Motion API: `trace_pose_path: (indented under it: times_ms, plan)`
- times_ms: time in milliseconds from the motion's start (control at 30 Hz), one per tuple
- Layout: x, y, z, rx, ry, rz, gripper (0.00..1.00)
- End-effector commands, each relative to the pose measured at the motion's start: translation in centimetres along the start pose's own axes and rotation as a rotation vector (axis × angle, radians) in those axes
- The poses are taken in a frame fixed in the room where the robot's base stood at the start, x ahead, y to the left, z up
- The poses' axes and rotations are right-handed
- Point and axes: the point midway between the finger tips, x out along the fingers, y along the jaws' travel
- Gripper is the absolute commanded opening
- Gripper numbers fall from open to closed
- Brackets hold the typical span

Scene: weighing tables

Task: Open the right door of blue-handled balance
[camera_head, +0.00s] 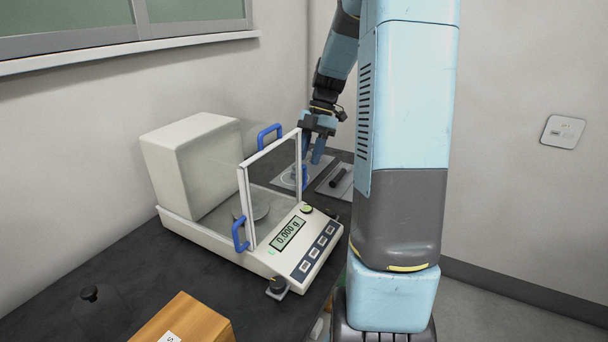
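The balance (205,237) is a white weighing scale with a glass draft shield (270,178) and blue handles, standing on the dark table. Its display reads 0.000 g. One blue handle (240,235) is on the near left side and another (269,136) is at the top. A third blue handle (305,174) shows at the far right side, where the right door is mostly hidden behind the shield frame; I cannot tell how far that door is open. My gripper (311,160) points down beside this right handle, its two blue fingers apart. Contact with the handle cannot be made out.
A dark cylindrical object (338,178) lies on a grey tray beyond the balance, with a flat plate (287,177) beside it. A wooden box (190,318) and a dark knobbed object (95,310) are at the near left. A wall stands close behind.

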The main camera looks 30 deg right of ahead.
Motion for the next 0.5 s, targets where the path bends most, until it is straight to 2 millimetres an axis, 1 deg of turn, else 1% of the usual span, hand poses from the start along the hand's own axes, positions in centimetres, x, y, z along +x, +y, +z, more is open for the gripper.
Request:
trace_pose_path:
  times_ms: [33,200,333,500]
  plan:
    - [1.0,-0.1,0.0,0.000,0.003,-0.003,0.38]
    - [3.7,-0.1,0.0,0.001,0.002,-0.001,0.38]
    - [5.2,0.0,0.0,0.001,0.002,-0.001,0.38]
    - [6.2,0.0,0.0,0.001,0.001,0.000,0.38]
